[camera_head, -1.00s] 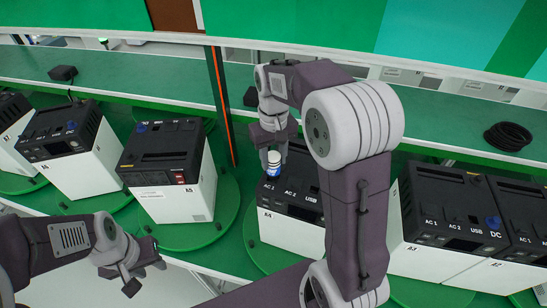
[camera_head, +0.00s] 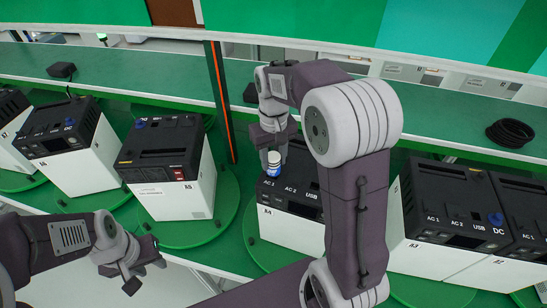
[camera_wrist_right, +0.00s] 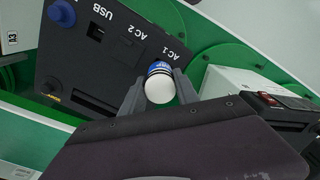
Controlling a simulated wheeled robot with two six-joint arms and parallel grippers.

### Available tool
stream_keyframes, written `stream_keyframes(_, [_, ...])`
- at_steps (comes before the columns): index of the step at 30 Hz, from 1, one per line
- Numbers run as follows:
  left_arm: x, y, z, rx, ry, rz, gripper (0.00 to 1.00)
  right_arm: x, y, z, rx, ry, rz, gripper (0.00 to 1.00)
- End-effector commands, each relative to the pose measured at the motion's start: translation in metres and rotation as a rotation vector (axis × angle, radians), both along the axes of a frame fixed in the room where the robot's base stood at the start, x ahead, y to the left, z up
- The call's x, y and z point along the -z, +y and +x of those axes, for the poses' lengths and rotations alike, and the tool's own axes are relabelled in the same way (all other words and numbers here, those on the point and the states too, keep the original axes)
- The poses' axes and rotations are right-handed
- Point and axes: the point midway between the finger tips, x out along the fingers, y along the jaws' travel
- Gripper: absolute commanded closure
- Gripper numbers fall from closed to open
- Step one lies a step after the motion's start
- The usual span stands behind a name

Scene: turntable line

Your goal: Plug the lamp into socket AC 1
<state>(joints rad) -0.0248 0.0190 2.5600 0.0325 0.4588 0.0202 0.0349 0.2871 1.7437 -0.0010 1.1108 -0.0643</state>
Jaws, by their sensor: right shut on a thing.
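My right gripper (camera_head: 272,148) is shut on the lamp (camera_head: 273,163), a small white bulb with a blue band. The lamp is upright over the AC 1 end of the black top of box A4 (camera_head: 290,232). In the right wrist view the lamp (camera_wrist_right: 159,88) sits between the fingers, right beside the AC 1 label; AC 2, USB and a blue knob-like plug (camera_wrist_right: 62,14) lie further along. The lamp hides the socket, so I cannot tell whether it is seated. My left gripper (camera_head: 143,275) is open and empty at lower left.
Box A5 (camera_head: 178,200) stands on its green turntable left of A4. Other boxes stand further left and at right, one with a blue plug (camera_head: 495,220) at DC. A coiled black cable (camera_head: 509,134) and a black adapter (camera_head: 62,70) lie on the back shelf.

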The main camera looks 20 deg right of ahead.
Motion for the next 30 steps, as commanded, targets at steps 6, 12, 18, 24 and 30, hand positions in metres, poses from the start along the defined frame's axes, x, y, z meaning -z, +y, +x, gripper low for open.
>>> stream_keyframes(6, [0.003, 0.000, 0.000, 0.000, 0.000, 0.000, 0.64, 0.005, 0.000, 0.000, 0.000, 0.000, 0.000, 1.00])
stream_keyframes(12, [0.004, 0.000, 0.000, 0.000, 0.000, 0.000, 0.64, 0.007, 0.000, 0.000, 0.000, -0.001, 0.000, 0.44])
stream_keyframes(18, [0.004, 0.000, 0.000, 0.000, 0.000, 0.000, 0.64, 0.007, 0.000, 0.000, 0.000, -0.001, 0.000, 0.38])
stream_keyframes(24, [0.006, 0.000, 0.000, 0.000, 0.000, 0.000, 0.64, 0.001, 0.000, 0.001, 0.000, -0.003, 0.000, 0.38])
stream_keyframes(30, [0.012, 0.000, 0.000, 0.000, 0.000, 0.000, 0.64, -0.041, 0.000, 0.002, 0.000, -0.008, -0.001, 0.38])
